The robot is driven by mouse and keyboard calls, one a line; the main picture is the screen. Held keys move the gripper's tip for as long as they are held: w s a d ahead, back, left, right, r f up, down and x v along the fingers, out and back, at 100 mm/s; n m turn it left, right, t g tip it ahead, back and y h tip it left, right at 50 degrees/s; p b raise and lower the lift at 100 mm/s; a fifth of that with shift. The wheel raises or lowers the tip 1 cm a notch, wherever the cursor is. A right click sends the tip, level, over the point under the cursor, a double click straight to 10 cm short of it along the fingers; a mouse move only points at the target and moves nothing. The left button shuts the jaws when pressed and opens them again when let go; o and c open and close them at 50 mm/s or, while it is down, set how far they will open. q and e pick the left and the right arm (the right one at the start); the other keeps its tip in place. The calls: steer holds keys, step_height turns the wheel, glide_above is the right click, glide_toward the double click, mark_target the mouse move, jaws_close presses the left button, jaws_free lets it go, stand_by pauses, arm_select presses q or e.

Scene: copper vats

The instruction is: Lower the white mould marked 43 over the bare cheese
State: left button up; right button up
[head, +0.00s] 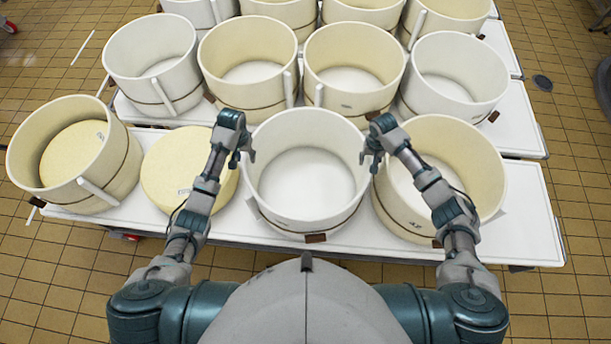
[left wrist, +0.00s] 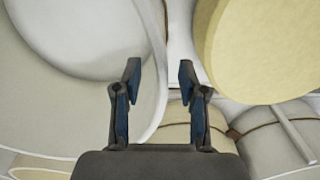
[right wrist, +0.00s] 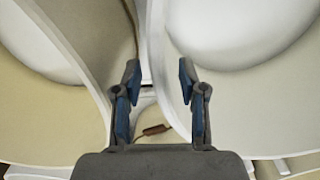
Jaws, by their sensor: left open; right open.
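The white mould (head: 308,218) stands upright in the front row, between the bare cheese and a cream mould; I cannot read its number. The bare cheese (head: 170,172) is a pale yellow disc lying directly left of it, also in the left wrist view (left wrist: 265,50). My left gripper (head: 244,150) is open at the mould's left rim, which in the left wrist view (left wrist: 158,80) runs between the fingertips. My right gripper (head: 371,156) is open at the right rim, which in the right wrist view (right wrist: 157,60) lies between the fingertips. Neither gripper visibly clamps it.
A cream mould (head: 470,165) stands close on the right, and another (head: 115,180) holding a cheese stands left of the bare one. More moulds (head: 250,60) fill the tables behind. The white table (head: 520,225) has bare room at its right end.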

mark_target(247, 162)
arm_select(q)
steer(key=shift+f, duration=2.15)
arm_select(e)
steer(key=shift+a+f, duration=0.1)
steer(key=shift+f, duration=2.05)
arm_select(q)
jaws_close()
arm_select(e)
jaws_close()
arm_select(q)
steer(key=shift+r, duration=0.1)
arm_select(e)
steer(key=shift+r, duration=0.1)
